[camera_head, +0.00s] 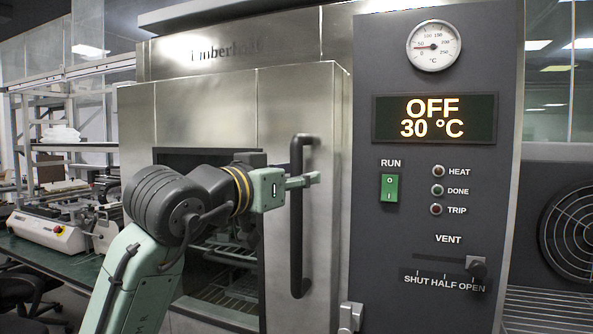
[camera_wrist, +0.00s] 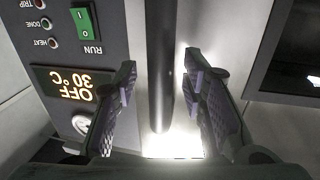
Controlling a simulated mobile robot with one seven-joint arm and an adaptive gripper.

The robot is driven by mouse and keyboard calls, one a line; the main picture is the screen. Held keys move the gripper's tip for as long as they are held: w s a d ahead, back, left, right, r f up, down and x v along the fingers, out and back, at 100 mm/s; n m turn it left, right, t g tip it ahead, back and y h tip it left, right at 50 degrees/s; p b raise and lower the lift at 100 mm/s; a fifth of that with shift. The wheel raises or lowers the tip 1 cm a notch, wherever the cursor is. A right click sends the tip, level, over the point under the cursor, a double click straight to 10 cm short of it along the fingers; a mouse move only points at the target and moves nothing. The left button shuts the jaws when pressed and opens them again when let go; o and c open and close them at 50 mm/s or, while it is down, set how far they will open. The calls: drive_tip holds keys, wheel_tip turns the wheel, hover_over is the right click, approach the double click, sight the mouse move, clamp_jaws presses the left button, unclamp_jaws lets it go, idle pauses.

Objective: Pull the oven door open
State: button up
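The steel oven door (camera_head: 205,112) with a dark window (camera_head: 225,270) appears closed in the head view. Its black vertical handle (camera_head: 297,240) runs near the door's right edge. My gripper (camera_head: 304,181) is at the upper-middle part of the handle, with a finger reaching across it. In the wrist view, the handle (camera_wrist: 161,60) lies between the two spread fingers of my gripper (camera_wrist: 162,75), with gaps on both sides. The gripper is open. My arm covers part of the window.
The control panel (camera_head: 390,270) right of the door has a display (camera_head: 434,118) reading OFF 30 °C, a green RUN switch (camera_head: 390,187), and a VENT lever (camera_head: 477,267). A latch-like block (camera_head: 351,316) sits low by the door's edge. A bench with equipment (camera_head: 50,232) stands at left.

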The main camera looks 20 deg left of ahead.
drive_tip(key=shift+w, duration=0.3)
drive_tip(key=shift+c, duration=0.5)
clamp_jaws()
